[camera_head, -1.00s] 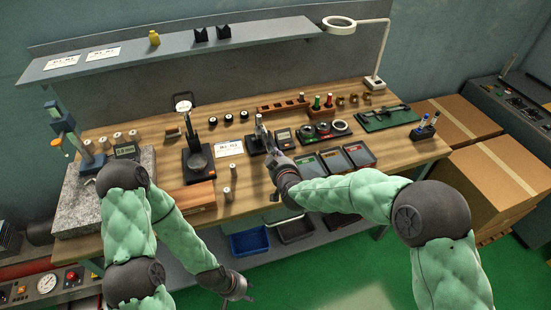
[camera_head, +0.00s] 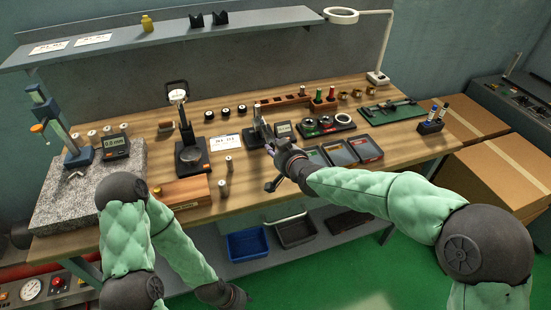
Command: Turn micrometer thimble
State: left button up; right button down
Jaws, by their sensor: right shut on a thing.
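The micrometer (camera_head: 258,118) stands upright-looking in its dark stand near the middle of the wooden bench, beside a small digital display (camera_head: 283,128). My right gripper (camera_head: 270,142) reaches in from the right at the micrometer's near side and is shut on it, apparently at the thimble. The fingers and wrist hide the thimble, so its markings cannot be read. My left gripper (camera_head: 232,296) hangs low in front of the bench, away from the micrometer. Its fingers are too dark and cut off to tell their state.
A dial gauge stand (camera_head: 190,155) and a white card (camera_head: 228,143) are left of the micrometer. Small pins (camera_head: 223,189) stand near the front edge. Open trays (camera_head: 340,152) lie right of my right gripper. A lamp (camera_head: 341,15) overhangs the back.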

jog(key=shift+d+f+m+y+b, duration=0.1)
jog(key=shift+f+m+y+b, duration=0.2)
jog(key=shift+m+y+b, duration=0.55)
jog(key=shift+m, duration=0.35)
jog(key=shift+s+f+m+y+p, duration=0.1)
jog(key=shift+m+y+p, duration=0.75)
jog(key=shift+m+p, duration=0.85)
jog(key=shift+f+m+y+p, duration=0.1)
jog(key=shift+m+y+p, duration=0.7)
jog(key=shift+m+p, duration=0.85)
jog(key=shift+r+n+p, duration=0.1)
jog(key=shift+n+p, duration=0.15)
jog(key=shift+p, duration=0.2)
